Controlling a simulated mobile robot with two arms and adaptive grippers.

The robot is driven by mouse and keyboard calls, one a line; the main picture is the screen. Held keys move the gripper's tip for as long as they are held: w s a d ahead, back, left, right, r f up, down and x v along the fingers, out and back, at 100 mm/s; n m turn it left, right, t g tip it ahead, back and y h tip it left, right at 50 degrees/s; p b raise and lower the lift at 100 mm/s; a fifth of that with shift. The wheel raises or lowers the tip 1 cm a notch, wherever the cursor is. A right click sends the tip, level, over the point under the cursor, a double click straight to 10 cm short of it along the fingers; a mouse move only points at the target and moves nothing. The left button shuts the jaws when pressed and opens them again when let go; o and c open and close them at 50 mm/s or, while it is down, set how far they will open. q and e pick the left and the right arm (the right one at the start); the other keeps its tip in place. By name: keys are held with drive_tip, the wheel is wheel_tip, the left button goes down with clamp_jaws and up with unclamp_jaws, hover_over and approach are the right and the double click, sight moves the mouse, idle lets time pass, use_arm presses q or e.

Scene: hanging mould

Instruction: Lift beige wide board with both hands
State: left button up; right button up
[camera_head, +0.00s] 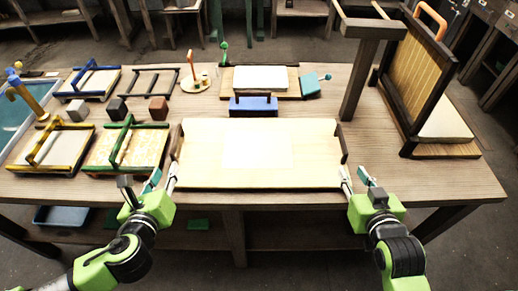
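The beige wide board (258,170) lies flat in the front middle of the wooden table. A dark bar stands along its left end (177,141) and another along its right end (341,143). My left gripper (162,176) is at the board's front left corner, with its light finger close to the edge. My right gripper (353,174) is at the front right corner in much the same pose. Both grippers look open, with a gap between their fingers. I cannot tell whether either touches the board.
A blue block (254,108) stands just behind the board, before a white slab (260,78). Small framed moulds (127,146) lie to the left. A dark post (366,85) and a tall upright mould (417,70) stand to the right. The table's front right (440,180) is clear.

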sight(176, 141)
use_arm(q)
drive_tip(key=m, duration=0.3)
drive_tip(key=r+m, duration=0.1)
drive_tip(key=shift+w+a+t+h, duration=0.25)
drive_tip(key=shift+w+t+h, duration=0.15)
use_arm(e)
drive_tip(key=shift+w+d+r+t, duration=0.2)
drive_tip(key=shift+w+r+t, duration=0.15)
drive_tip(key=shift+r, duration=0.2)
drive_tip(key=shift+w+d+r+t, duration=0.15)
drive_tip(key=shift+w+r+t, duration=0.15)
drive_tip(key=shift+r, duration=0.25)
use_arm(q)
drive_tip(key=shift+w, duration=0.1)
use_arm(e)
drive_tip(key=shift+w, duration=0.15)
